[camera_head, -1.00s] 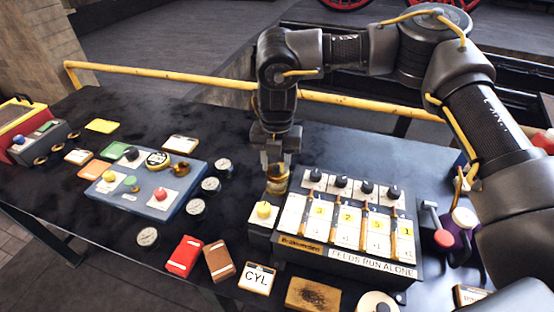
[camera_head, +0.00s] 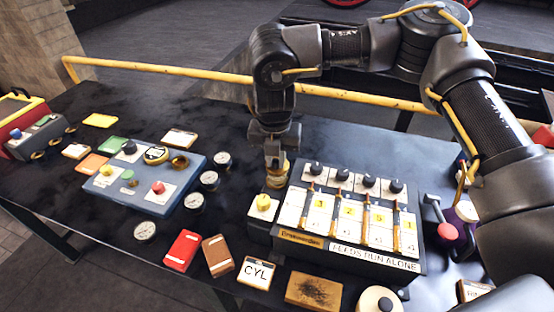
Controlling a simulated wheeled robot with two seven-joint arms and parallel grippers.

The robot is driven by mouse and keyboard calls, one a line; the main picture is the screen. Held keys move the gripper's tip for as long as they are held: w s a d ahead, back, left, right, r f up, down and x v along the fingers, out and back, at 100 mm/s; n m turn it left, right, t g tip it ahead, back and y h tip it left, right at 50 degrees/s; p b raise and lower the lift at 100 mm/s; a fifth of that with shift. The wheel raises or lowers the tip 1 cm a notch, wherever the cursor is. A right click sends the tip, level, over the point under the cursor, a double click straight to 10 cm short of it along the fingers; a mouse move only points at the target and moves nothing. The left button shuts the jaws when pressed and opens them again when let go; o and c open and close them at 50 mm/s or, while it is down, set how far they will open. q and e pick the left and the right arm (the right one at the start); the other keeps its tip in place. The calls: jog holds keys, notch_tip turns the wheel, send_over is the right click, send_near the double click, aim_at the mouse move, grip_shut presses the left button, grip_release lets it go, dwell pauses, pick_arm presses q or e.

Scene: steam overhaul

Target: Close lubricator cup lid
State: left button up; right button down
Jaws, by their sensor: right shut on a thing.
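The lubricator (camera_head: 296,240) is a dark box with a white front panel, numbered sight feeds and several black knobs along its top. A small brass cup (camera_head: 277,180) stands at its back left corner, behind a yellow knob (camera_head: 263,203). My right gripper (camera_head: 276,163) points down at the top of the cup and is shut on a part there, which looks like the cup's lid. The fingers hide much of the lid, and its exact angle cannot be told. My left gripper is out of view.
A blue control box (camera_head: 128,198) stands left, with round gauges (camera_head: 209,180) between it and the lubricator. Red (camera_head: 183,250) and brown blocks and a CYL card (camera_head: 258,272) lie in front. A yellow rail (camera_head: 190,75) runs behind.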

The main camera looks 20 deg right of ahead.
aim_at(276, 171)
jog(key=c, duration=1.4)
grip_release()
jog(key=shift+d, duration=0.1)
jog(key=shift+o, duration=0.2)
jog(key=shift+r, duration=0.3)
notch_tip(276, 171, up, 10)
jog(key=s+b, duration=0.1)
jog(key=shift+a+b, duration=0.25)
jog(key=shift+b, duration=0.1)
jog(key=shift+d, duration=0.1)
